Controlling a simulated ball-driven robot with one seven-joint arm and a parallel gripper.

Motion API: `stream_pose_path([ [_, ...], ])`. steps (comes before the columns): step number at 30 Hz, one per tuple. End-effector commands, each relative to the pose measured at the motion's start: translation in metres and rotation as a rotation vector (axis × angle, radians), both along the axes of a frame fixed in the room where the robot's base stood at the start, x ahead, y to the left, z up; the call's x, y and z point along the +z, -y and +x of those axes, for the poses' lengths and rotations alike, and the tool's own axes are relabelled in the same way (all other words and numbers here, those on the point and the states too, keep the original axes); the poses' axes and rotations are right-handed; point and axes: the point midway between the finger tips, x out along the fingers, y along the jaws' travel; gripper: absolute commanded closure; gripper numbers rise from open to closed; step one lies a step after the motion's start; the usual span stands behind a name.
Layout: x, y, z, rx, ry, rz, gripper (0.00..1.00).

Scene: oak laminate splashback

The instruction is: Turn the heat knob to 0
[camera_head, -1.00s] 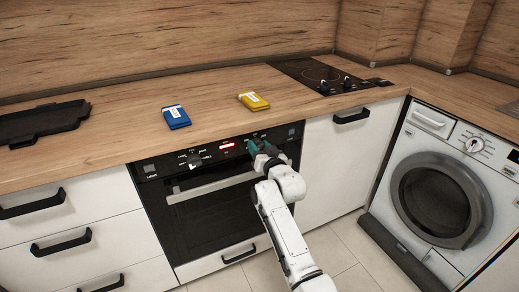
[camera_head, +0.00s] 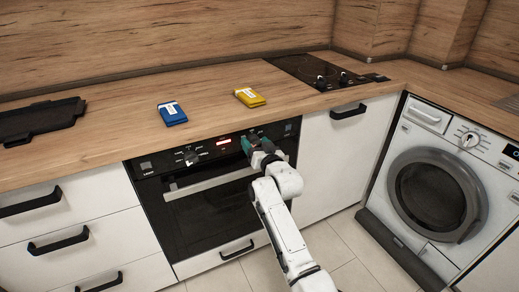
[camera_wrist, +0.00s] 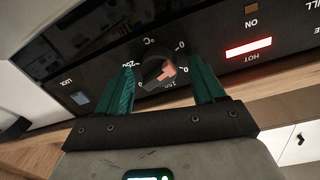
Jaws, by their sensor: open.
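The oven's black control panel (camera_head: 165,163) runs under the worktop edge. My gripper (camera_head: 252,141) is at its right part, just right of the red lit display (camera_head: 223,142). In the wrist view my gripper (camera_wrist: 160,85) is open, with one green finger on each side of a round dark knob (camera_wrist: 157,71). The knob carries a reddish pointer mark and printed numbers surround it; I cannot tell which number it points to. I cannot tell whether the fingers touch the knob. In the head view my gripper hides this knob. Another knob (camera_head: 191,158) shows left of the display.
The oven handle (camera_head: 210,185) crosses below the panel. Blue (camera_head: 172,114) and yellow (camera_head: 250,97) packets lie on the worktop. A black tray (camera_head: 40,119) is at left, a hob (camera_head: 325,72) at back right. A washing machine (camera_head: 435,190) stands right; floor between is clear.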

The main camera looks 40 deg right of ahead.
Motion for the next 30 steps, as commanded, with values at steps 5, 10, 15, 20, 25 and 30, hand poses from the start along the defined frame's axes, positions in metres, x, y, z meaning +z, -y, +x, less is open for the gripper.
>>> stream_pose_path([
  [5, 0.000, -0.007, -0.019, 0.000, -0.002, 0.001, 0.31],
  [10, 0.000, -0.017, -0.048, 0.002, -0.003, 0.000, 0.31],
  [15, 0.000, -0.027, -0.075, 0.002, -0.004, -0.001, 0.31],
  [20, 0.000, -0.033, -0.092, 0.002, -0.003, 0.000, 0.31],
  [25, 0.001, -0.035, -0.100, 0.001, -0.002, 0.001, 0.31],
  [30, 0.001, -0.035, -0.100, 0.000, -0.002, 0.001, 0.31],
])
